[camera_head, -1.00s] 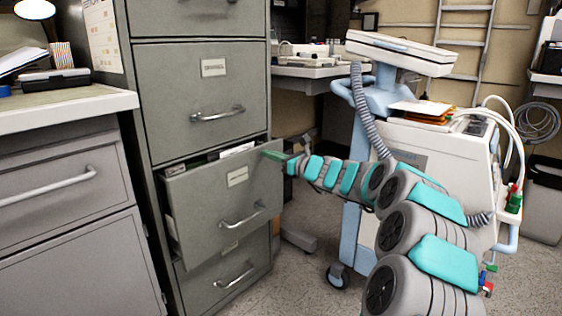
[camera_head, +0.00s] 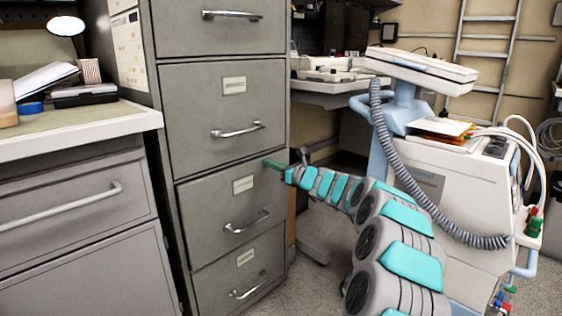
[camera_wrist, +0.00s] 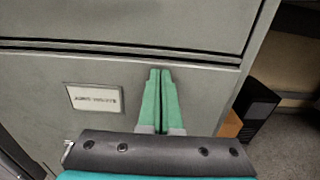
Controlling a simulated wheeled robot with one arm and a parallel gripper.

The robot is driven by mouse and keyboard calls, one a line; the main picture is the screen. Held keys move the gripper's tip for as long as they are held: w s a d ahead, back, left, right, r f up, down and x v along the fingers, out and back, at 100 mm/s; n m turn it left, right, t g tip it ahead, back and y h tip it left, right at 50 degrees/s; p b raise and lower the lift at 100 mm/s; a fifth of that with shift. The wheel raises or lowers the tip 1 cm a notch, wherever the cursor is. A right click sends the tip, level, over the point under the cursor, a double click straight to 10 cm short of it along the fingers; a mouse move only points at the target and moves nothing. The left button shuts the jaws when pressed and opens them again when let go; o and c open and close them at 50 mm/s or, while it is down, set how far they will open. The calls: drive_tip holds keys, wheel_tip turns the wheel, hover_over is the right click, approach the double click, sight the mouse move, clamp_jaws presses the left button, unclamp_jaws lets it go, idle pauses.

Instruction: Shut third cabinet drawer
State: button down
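The grey filing cabinet (camera_head: 222,105) stands left of centre in the head view. Its third drawer (camera_head: 232,210), with a label and a metal handle, now looks flush with the drawers above and below. My gripper (camera_head: 268,162) is at the upper right part of that drawer's front. In the wrist view the two green fingers (camera_wrist: 160,90) are together with nothing between them, pointing at the drawer front (camera_wrist: 100,75) just below its top seam, right of the label (camera_wrist: 95,97). I cannot tell whether the fingertips touch it.
A grey counter unit (camera_head: 75,215) stands left of the cabinet. A white medical cart (camera_head: 450,180) with a grey hose stands to the right, close behind my arm. A white desk (camera_head: 340,90) is behind. Some floor (camera_head: 315,235) shows between cabinet and cart.

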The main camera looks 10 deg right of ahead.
drive_tip(key=shift+p+x, duration=0.4)
drive_tip(key=shift+x, duration=0.6)
drive_tip(key=shift+r, duration=0.25)
drive_tip(key=shift+s, duration=0.1)
